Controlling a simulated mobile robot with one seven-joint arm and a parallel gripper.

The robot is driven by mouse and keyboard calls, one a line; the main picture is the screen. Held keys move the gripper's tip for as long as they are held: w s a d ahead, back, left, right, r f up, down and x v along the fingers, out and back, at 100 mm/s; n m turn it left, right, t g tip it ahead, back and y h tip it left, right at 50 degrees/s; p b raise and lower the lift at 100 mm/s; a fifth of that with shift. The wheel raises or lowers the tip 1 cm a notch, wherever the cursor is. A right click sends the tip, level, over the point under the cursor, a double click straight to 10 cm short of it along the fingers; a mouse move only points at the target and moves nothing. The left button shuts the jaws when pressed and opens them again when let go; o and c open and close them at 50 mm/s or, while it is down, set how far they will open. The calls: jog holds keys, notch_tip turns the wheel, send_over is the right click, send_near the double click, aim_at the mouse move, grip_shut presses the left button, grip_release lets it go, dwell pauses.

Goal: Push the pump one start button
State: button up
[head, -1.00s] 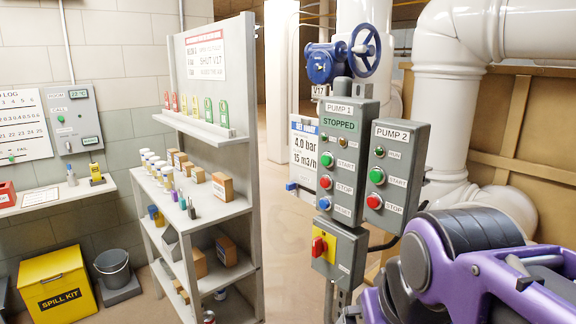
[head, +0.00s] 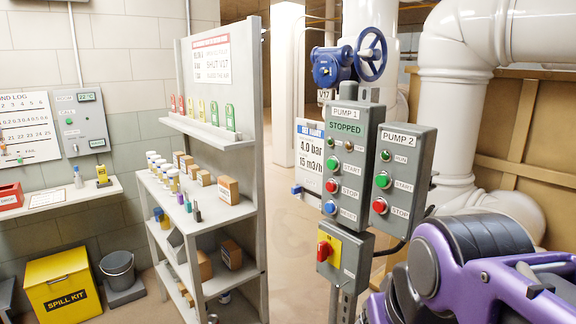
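The grey PUMP 1 box (head: 352,190) stands on a post right of the middle in the head view. Its display reads STOPPED. Its green START button (head: 333,167) sits above a red STOP button (head: 331,186) and a blue RESET button (head: 330,208). The PUMP 2 box (head: 403,180) is beside it on the right, with its own green START button (head: 382,181) and red STOP button (head: 380,206). My purple and black arm fills the lower right corner, apart from the boxes in the picture. My gripper is not in view.
A grey shelf (head: 243,105) with small boxes and bottles stands to the left. White pipes (head: 450,120) are behind on the right. Floor shows between shelf and post.

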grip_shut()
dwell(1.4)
